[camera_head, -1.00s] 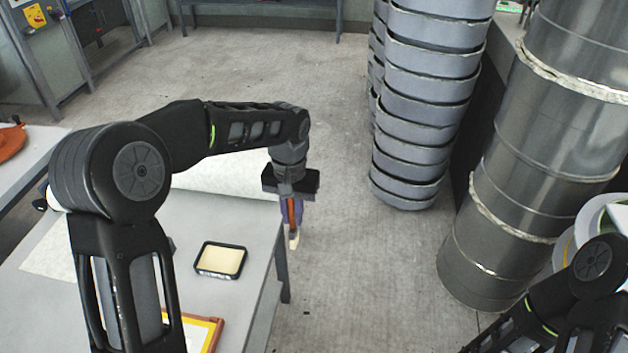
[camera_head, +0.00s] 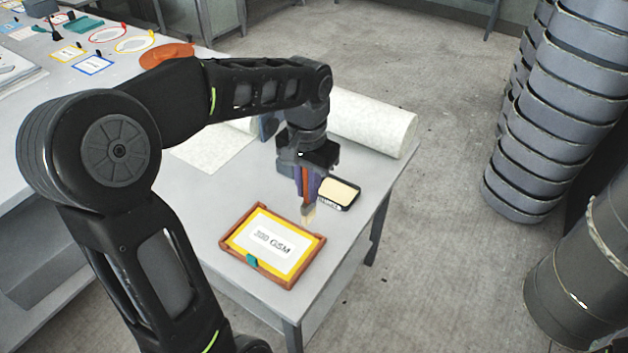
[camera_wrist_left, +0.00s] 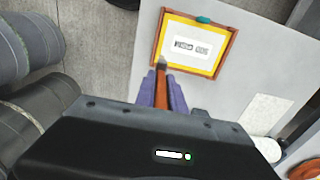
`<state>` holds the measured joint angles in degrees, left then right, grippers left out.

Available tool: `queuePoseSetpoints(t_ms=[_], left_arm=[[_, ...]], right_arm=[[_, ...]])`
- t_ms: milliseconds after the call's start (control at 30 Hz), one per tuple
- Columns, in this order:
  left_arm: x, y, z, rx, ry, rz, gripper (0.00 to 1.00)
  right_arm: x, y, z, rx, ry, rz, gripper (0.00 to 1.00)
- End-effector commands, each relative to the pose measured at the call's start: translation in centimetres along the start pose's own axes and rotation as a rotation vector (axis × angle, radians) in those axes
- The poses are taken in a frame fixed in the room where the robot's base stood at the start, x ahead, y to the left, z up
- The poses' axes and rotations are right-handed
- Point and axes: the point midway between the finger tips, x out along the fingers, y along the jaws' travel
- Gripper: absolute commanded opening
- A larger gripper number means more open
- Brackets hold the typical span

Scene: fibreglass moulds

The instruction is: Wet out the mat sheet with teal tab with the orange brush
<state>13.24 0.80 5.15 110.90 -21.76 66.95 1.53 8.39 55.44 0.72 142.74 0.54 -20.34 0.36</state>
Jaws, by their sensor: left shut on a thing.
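My left gripper (camera_head: 308,180) is shut on the orange brush (camera_head: 306,190), whose pale bristles point down. It is over the table, just beyond the far right corner of the mat sheet's frame. The mat sheet (camera_head: 249,236) lies in a brown frame with a yellow border, a white "GSM" label and a teal tab (camera_head: 252,261) at its near edge. In the left wrist view the brush (camera_wrist_left: 161,92) sits between purple fingers, its tip overlapping the frame's edge (camera_wrist_left: 153,40). I cannot tell whether the bristles touch. My right gripper is not in view.
A black tray with a cream pad (camera_head: 338,193) stands right beside the brush. A white roll (camera_head: 372,123) lies at the table's far edge. An orange disc (camera_head: 166,54) and several coloured frames are farther left. Stacked grey rings (camera_head: 560,110) stand on the floor at right.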

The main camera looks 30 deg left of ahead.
Motion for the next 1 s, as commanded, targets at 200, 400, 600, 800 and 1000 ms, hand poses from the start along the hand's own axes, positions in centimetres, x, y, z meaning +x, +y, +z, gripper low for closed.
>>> queuePoseSetpoints(t_ms=[200, 400, 600, 800, 1000], left_arm=[[0.0, 0.0, -0.1, 0.002, 0.0, 0.0, 0.0], [0.6, 0.0, -0.1, 0.001, 0.0, 0.0, 0.0], [2.6, 0.0, -0.1, 0.001, 0.0, 0.0, 0.0], [4.5, 0.0, -0.1, 0.0, -0.001, 0.001, 0.0], [5.1, 0.0, -0.1, 0.0, 0.0, 0.0, 0.0]], right_arm=[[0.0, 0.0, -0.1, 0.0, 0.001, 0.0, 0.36], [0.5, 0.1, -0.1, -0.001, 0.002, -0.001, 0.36], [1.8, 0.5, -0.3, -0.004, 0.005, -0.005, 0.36], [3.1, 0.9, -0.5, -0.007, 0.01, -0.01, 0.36], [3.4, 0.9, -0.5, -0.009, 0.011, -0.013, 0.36]])
